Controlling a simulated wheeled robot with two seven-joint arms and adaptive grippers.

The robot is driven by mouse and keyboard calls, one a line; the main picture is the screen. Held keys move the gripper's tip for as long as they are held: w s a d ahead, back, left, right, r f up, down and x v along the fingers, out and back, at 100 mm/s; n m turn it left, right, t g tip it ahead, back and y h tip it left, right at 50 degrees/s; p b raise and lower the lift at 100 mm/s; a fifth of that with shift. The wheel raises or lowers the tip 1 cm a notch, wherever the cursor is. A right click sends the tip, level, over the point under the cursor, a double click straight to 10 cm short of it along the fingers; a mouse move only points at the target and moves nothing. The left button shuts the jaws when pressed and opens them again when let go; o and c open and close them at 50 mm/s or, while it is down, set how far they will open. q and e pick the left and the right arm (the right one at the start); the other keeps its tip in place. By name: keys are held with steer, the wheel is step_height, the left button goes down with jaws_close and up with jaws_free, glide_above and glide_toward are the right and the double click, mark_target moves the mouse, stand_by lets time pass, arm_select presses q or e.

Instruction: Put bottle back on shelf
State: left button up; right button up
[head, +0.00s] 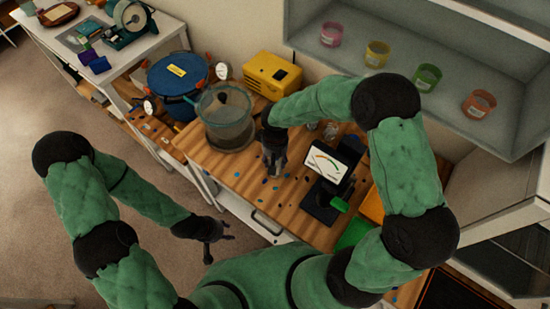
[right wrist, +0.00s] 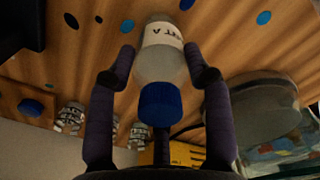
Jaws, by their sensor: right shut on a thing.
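A pale bottle with a blue cap (right wrist: 160,103) and a white label ending in "T A" (right wrist: 161,36) sits between the fingers of my right gripper (right wrist: 163,62) in the right wrist view. The fingers are closed on its sides. In the head view my right gripper (head: 274,160) points down over the wooden bench and mostly hides the bottle. I cannot tell whether the bottle touches the bench. The grey shelf (head: 400,62) is at the upper right. My left gripper (head: 208,248) is empty, with fingers apart, in front of the bench's left part.
A clear chamber (head: 224,117), a blue pot (head: 177,74) and a yellow box (head: 272,74) stand left of and behind my right gripper. A meter (head: 326,161) stands to its right. Several coloured rolls or cups (head: 377,54) stand on the shelf, with gaps between them.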

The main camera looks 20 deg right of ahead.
steer(key=shift+f, duration=0.15)
steer(key=o, duration=1.4)
